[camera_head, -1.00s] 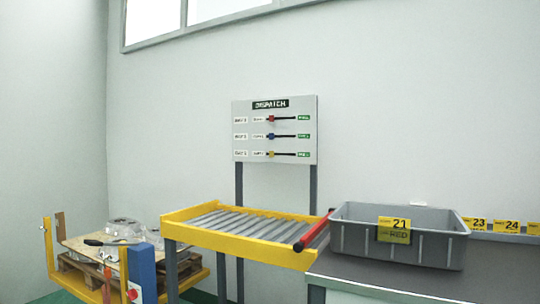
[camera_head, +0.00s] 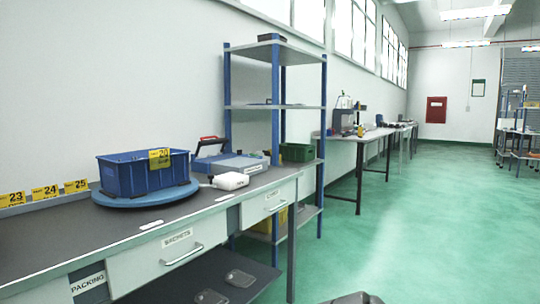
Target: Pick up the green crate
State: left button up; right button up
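Neither of my grippers shows in the head view. A dark shape at the bottom edge is too cut off to identify.
A blue crate (camera_head: 145,173) tagged 20 stands on a round blue turntable (camera_head: 150,200) on the bench. Green floor (camera_head: 430,220) is open to the right.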

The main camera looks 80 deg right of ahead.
aim_at(292, 152)
jog(key=z, duration=2.7)
jog(key=i+l+z, duration=0.2)
jog(key=i, duration=0.25)
jog(key=i+z, duration=0.3)
jog(key=i, duration=4.8)
jog(key=i+l+u, duration=0.1)
jog(key=i+u, duration=0.25)
jog(key=i+l+u, duration=0.2)
jog(key=i+u, duration=0.15)
jog(key=i+l+u, duration=0.35)
jog(key=i, duration=0.15)
